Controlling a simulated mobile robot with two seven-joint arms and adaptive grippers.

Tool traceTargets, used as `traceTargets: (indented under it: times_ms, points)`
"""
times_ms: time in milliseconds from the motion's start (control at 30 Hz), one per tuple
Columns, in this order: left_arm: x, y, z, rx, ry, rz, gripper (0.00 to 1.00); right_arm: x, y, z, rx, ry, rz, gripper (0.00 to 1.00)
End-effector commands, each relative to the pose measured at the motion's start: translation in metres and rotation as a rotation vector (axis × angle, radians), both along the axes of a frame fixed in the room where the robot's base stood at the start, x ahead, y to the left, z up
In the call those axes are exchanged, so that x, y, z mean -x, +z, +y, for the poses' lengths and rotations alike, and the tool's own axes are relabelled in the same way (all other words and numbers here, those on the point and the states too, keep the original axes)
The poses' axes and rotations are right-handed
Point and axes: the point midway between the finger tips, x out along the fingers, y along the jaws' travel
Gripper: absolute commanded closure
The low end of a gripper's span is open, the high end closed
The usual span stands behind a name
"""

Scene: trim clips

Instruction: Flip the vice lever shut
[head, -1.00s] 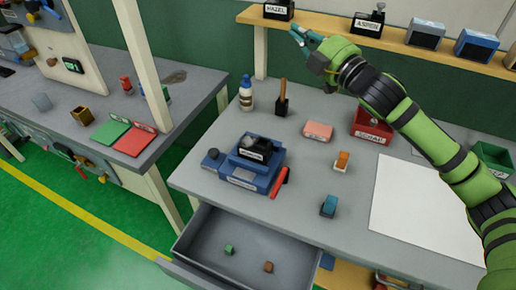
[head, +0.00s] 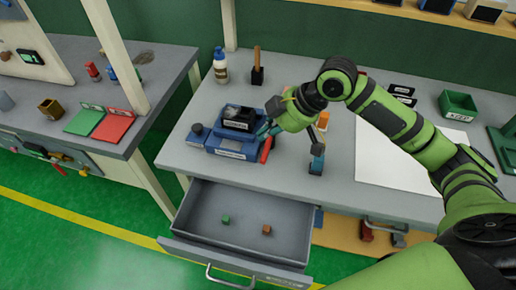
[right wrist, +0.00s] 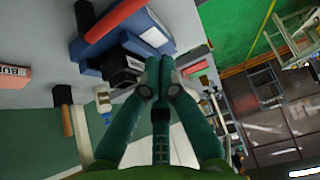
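The blue vice (head: 232,144) sits on the grey bench, with a dark labelled block (head: 239,118) at its top. Its red lever (head: 266,150) sticks up at a slant on the vice's right side. The lever also shows in the right wrist view (right wrist: 113,20), up and to the left of the fingertips, beside the blue vice body (right wrist: 92,57). My right gripper (head: 264,131) is right beside the lever's upper end; its teal fingertips (right wrist: 160,63) meet with nothing seen between them. I cannot tell whether they touch the vice or lever. My left gripper is not in view.
An open drawer (head: 190,215) with two small cubes juts out below the vice. A white sheet (head: 385,165) lies farther right.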

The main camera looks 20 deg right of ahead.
Motion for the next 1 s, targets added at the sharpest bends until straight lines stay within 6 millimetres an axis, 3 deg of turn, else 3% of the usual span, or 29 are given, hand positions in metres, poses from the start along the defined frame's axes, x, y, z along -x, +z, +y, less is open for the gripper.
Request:
traceTargets:
  times_ms: [267, 700, 800, 1000]
  points:
    - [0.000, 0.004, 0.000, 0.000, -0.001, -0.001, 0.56, -0.005, -0.011, 0.008, -0.004, -0.001, 0.002, 1.00]
    - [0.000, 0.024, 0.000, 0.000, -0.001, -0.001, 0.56, -0.032, -0.084, 0.049, -0.001, -0.002, 0.002, 1.00]
    - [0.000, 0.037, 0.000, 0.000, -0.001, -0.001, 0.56, -0.021, -0.076, 0.030, 0.004, -0.004, 0.000, 1.00]
    - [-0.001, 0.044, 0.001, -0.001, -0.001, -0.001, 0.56, -0.011, -0.074, 0.016, 0.002, -0.003, -0.001, 1.00]
